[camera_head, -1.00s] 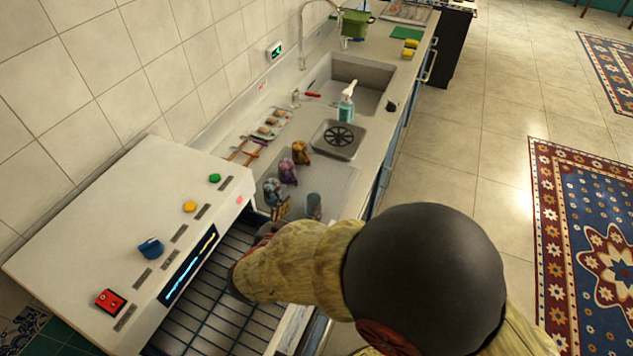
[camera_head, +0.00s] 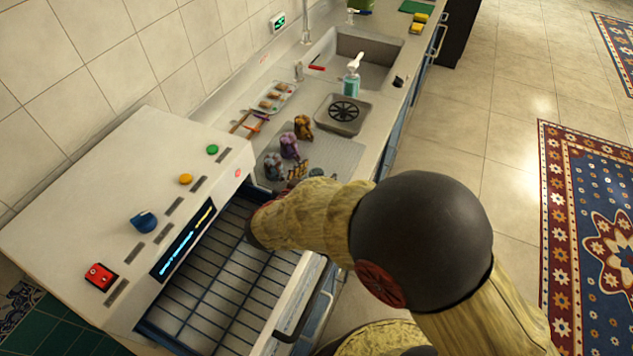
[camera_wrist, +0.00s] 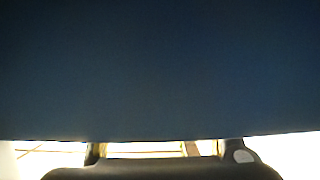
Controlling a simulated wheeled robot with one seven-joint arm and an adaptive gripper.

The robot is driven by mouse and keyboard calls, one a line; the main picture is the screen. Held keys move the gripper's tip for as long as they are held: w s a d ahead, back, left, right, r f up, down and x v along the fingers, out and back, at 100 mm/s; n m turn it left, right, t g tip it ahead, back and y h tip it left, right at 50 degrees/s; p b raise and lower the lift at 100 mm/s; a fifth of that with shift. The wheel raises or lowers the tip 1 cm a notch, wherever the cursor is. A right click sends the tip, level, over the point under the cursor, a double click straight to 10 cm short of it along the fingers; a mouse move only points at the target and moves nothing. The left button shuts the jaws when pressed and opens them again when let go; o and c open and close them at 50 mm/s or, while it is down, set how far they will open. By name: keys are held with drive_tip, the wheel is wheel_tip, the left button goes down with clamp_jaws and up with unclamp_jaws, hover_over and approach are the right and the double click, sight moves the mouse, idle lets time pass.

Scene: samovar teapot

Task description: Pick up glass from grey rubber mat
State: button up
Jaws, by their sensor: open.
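The grey rubber mat (camera_head: 345,155) lies on the counter between the oven-like appliance and the sink. A bluish-grey glass (camera_head: 316,172) stands at its near right part, with only its top showing above my arm. Several patterned, figure-like vessels (camera_head: 289,146) stand along the mat's left side. My arm reaches across in front of the mat, and its end is low over the wire rack, largely hidden in the head view. In the wrist view my gripper (camera_wrist: 160,160) shows at the bottom edge, open, with nothing seen between its fingers. A dark blue surface fills most of that view.
The white appliance (camera_head: 120,200) with knobs and a wire rack (camera_head: 225,285) is at the near left. A soap bottle (camera_head: 352,83), a drain plate (camera_head: 343,112) and a small tray (camera_head: 274,97) stand beyond the mat. The sink lies farther back.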

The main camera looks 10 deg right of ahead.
drive_tip(key=shift+c, duration=0.3)
drive_tip(key=c, duration=1.2)
